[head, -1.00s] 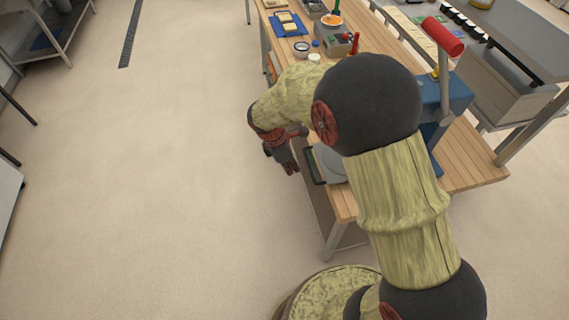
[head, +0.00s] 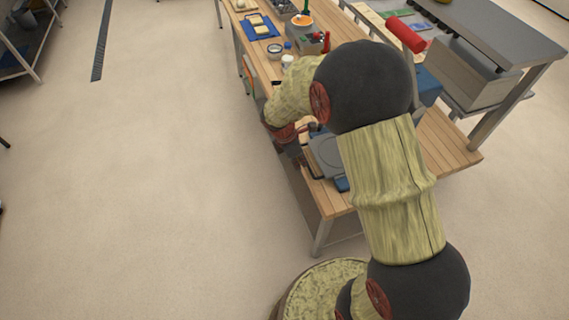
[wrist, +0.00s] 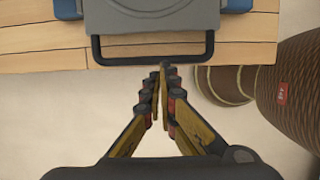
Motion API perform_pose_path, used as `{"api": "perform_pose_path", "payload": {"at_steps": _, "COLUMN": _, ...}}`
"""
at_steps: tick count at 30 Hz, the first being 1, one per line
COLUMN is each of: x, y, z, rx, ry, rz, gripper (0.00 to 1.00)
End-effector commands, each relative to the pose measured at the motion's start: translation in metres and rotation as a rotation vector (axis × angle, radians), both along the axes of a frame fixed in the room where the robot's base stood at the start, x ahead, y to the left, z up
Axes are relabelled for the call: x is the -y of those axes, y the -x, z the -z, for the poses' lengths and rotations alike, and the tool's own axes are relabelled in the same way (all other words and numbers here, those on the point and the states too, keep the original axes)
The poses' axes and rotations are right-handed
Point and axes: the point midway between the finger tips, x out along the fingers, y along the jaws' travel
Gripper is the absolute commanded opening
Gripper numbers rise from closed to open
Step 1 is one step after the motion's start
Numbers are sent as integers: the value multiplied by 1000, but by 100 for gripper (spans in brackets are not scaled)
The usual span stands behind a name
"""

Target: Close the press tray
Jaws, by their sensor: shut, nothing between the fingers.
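The press tray (wrist: 152,14) is a grey plate with a round raised ring and a black bar handle (wrist: 152,62) along its near side. In the wrist view the handle reaches out to about the wooden table's edge. The tray also shows in the head view (head: 326,155), partly hidden by my arm. The press (head: 429,88) is blue with a red-gripped lever (head: 404,34), mostly behind my arm. My gripper (wrist: 162,70) is shut and empty, its fingertips at the middle of the handle; I cannot tell if they touch it. It also shows in the head view (head: 290,135).
The wooden table (head: 445,150) holds a blue board (head: 262,27) with pale blocks, a bowl (head: 275,51) and small items further back. A grey-topped bench (head: 490,40) stands at the right. The floor left of the table is clear.

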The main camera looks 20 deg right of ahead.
Motion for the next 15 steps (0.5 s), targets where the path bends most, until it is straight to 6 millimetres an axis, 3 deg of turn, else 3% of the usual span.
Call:
{"api": "perform_pose_path", "payload": {"at_steps": 3, "x": 32, "y": 1, "z": -3, "rx": -2, "ry": 0, "rz": 5, "gripper": 0}}
{"api": "perform_pose_path", "payload": {"at_steps": 7, "x": 56, "y": 1, "z": -2, "rx": -1, "ry": 0, "rz": 2, "gripper": 0}}
{"api": "perform_pose_path", "payload": {"at_steps": 15, "x": 68, "y": 1, "z": 1, "rx": -2, "ry": 0, "rz": -2, "gripper": 0}}
